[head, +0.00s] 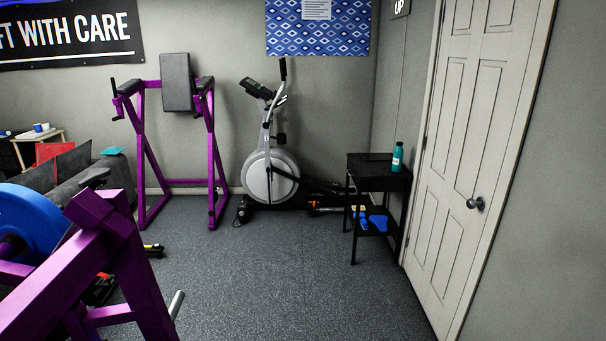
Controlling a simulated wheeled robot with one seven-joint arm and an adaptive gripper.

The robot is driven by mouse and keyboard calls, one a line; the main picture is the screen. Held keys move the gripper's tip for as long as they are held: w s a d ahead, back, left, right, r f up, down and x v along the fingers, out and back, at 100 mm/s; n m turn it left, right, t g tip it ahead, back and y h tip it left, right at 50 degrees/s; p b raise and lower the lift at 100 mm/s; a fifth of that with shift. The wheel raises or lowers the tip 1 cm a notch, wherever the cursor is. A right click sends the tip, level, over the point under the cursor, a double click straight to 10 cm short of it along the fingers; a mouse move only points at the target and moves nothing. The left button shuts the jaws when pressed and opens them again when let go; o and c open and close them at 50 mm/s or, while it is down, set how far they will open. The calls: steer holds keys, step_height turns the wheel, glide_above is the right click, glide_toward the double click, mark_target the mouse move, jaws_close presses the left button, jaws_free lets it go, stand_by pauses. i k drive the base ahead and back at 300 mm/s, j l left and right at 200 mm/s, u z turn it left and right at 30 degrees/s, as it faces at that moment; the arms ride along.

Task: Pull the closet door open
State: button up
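The closet door (455,165) is a pale panelled door in the right wall, at the right of the head view. It looks closed in its frame. Its dark round knob (475,203) sits on the right side of the door, near the right edge, and hinges show along the left edge. Nothing is touching the knob. My gripper is not in view.
A black side table (379,170) with a teal bottle (397,157) stands just left of the door. An elliptical machine (268,175) and purple frames (150,150) stand further left. The dark floor (290,280) before the door is clear.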

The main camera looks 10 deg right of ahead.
mark_target(486, 47)
steer(key=i+j+z, duration=0.25)
steer(key=i+z, duration=0.25)
steer(key=i+j+z, duration=0.45)
steer(key=i, duration=0.15)
steer(key=i+j+z, duration=0.2)
steer(key=z, duration=0.3)
steer(key=i+j+z, duration=0.3)
steer(key=z, duration=0.2)
steer(key=i+j+z, duration=0.15)
steer(key=j+z, duration=0.35)
steer(key=i+j+z, duration=0.1)
steer(key=j+z, duration=0.2)
steer(key=z, duration=0.15)
steer(key=j+z, duration=0.2)
steer(key=j, duration=0.2)
steer(key=i+j+z, duration=0.1)
steer(key=j+z, duration=0.15)
steer(key=j, duration=0.15)
